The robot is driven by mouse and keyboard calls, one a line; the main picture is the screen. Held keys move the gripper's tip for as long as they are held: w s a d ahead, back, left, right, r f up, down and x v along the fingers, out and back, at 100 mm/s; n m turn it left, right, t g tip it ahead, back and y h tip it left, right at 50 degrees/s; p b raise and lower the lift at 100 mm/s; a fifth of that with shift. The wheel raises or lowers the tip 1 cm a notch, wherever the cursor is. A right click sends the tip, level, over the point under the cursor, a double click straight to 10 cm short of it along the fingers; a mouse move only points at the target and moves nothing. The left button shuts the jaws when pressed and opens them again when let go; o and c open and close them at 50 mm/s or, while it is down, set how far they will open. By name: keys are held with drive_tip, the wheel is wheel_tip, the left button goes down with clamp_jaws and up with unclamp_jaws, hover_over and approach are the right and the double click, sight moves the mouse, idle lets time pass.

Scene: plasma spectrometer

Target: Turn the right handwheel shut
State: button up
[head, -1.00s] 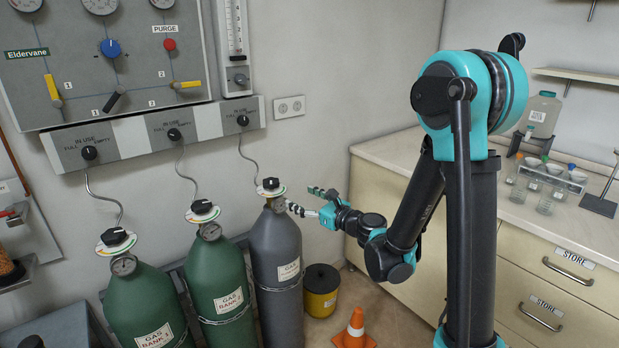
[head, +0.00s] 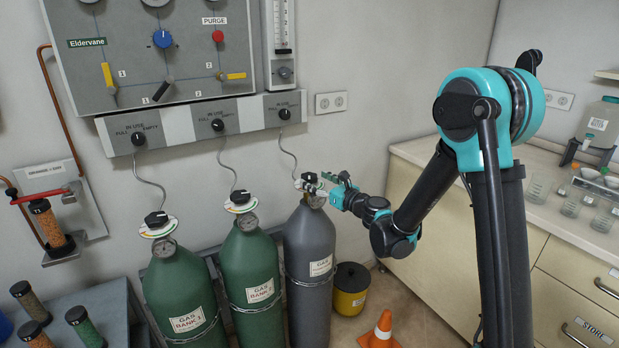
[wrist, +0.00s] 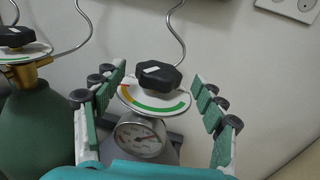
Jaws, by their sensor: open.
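The right handwheel (wrist: 158,76) is a black lobed knob with a white mark. It sits over a dial disc (wrist: 152,104) with green, orange and red bands, on top of the grey gas cylinder (head: 308,250). My gripper (head: 322,183) is at the top of that cylinder, coming in from the right, and partly hides the handwheel in the head view. In the wrist view my gripper's fingers are spread wide, one on each side of the handwheel, with gaps between. Nothing is held.
A round gauge (wrist: 139,136) sits below the disc. Two green cylinders, the nearer one (head: 250,275) with its own handwheel (head: 240,197), stand to the left. A thin hose rises behind the handwheel. A yellow bin (head: 350,295) and an orange cone (head: 380,332) stand at right.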

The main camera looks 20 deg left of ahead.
sight(308, 180)
drive_tip(key=shift+x, duration=1.9)
drive_tip(key=shift+c, duration=0.4)
drive_tip(key=c, duration=1.1)
drive_tip(key=shift+s+m+t+h, duration=0.15)
drive_tip(key=shift+m+t+h, duration=0.15)
drive_tip(key=shift+m+t, duration=0.15)
drive_tip(key=m+t+h, duration=0.3)
drive_tip(key=t+h, duration=0.1)
drive_tip(key=shift+a+m+t, duration=0.15)
drive_tip(key=shift+m+t, duration=0.1)
drive_tip(key=shift+m, duration=0.1)
drive_tip(key=m+t+h, duration=0.1)
drive_tip(key=m+h, duration=0.1)
drive_tip(key=h, duration=0.1)
drive_tip(key=m+t+h, duration=0.2)
drive_tip(key=h, duration=0.1)
drive_tip(key=shift+m+h, duration=0.3)
drive_tip(key=shift+h, duration=0.3)
